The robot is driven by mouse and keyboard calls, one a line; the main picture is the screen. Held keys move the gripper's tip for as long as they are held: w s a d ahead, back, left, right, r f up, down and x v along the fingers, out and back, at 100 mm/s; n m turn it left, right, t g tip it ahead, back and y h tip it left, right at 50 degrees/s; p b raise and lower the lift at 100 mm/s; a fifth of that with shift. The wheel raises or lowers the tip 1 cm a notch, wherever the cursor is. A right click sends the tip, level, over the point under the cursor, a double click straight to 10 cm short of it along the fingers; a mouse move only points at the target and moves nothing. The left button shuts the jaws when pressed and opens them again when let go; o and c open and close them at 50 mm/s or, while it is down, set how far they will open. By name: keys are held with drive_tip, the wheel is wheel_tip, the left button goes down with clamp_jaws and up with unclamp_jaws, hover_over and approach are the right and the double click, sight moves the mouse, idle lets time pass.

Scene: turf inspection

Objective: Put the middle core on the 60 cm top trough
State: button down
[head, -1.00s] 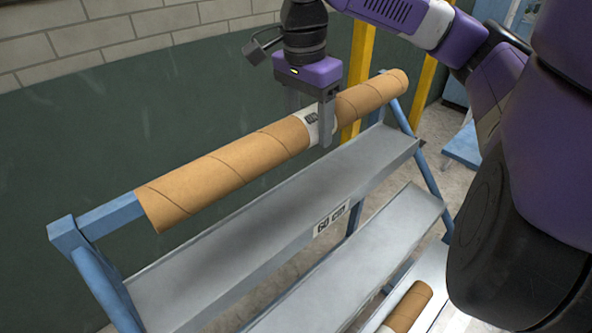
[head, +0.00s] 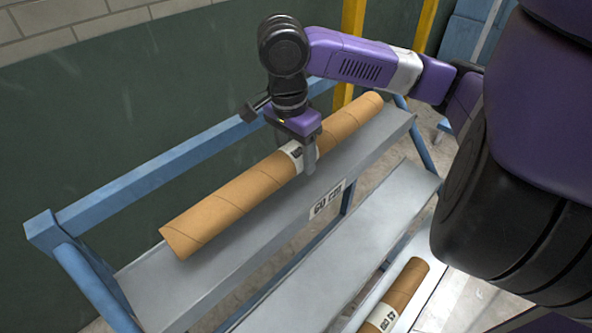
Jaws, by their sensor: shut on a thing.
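A long brown cardboard core (head: 235,200) with a pale label near its middle is in my gripper (head: 293,160). The gripper comes down from above and is shut around the core at the label. The core lies along the top grey trough (head: 150,285), which bears a "60 cm" label (head: 326,200) on its front edge. It is at or just above the trough; I cannot tell whether it touches. The trough floor under the core is mostly hidden.
A second core (head: 400,295) with a label lies on a lower trough at the bottom right. The middle trough (head: 350,235) looks empty. A blue frame rail (head: 150,178) runs behind the top trough. Yellow posts (head: 352,45) stand behind.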

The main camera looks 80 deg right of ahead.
sight(293, 147)
drive_tip(key=shift+f, duration=2.45)
drive_tip(key=shift+f, duration=0.15)
drive_tip(key=shift+c, duration=2.1)
unclamp_jaws()
drive_tip(key=r, duration=0.4)
drive_tip(key=a+r, duration=0.1)
drive_tip(key=r, duration=0.7)
drive_tip(key=shift+w+a+r, duration=0.15)
drive_tip(key=shift+w, duration=0.2)
